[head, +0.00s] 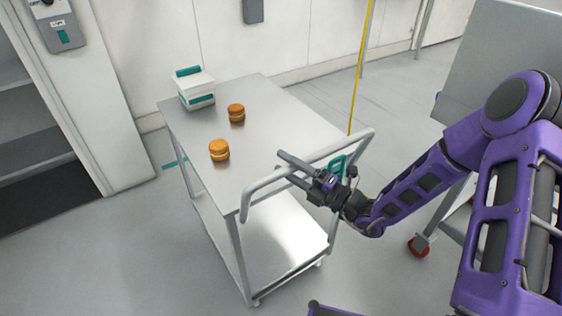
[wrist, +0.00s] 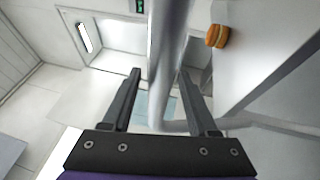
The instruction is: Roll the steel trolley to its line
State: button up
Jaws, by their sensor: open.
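The steel trolley (head: 190,138) stands in the middle of the head view, with a flat top, a lower shelf and a push handle (head: 258,186) on its near right side. My gripper (head: 283,164) is open at the handle. In the wrist view the handle bar (wrist: 168,60) runs between the two open fingers of my gripper (wrist: 158,85); I cannot tell whether they touch it. On the trolley top are two orange-brown round items (head: 219,150) (head: 236,112) and a white and teal box (head: 195,92). A teal line (head: 174,163) shows on the floor left of the trolley, partly hidden.
A dark-floored opening with shelves (head: 30,130) is at the left, beside a white post. A grey panelled unit on a red caster (head: 419,245) is at the right. Floor at the lower left is clear.

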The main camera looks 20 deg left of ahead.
jog(key=shift+x, duration=0.85)
grip_shut()
dwell(0.8)
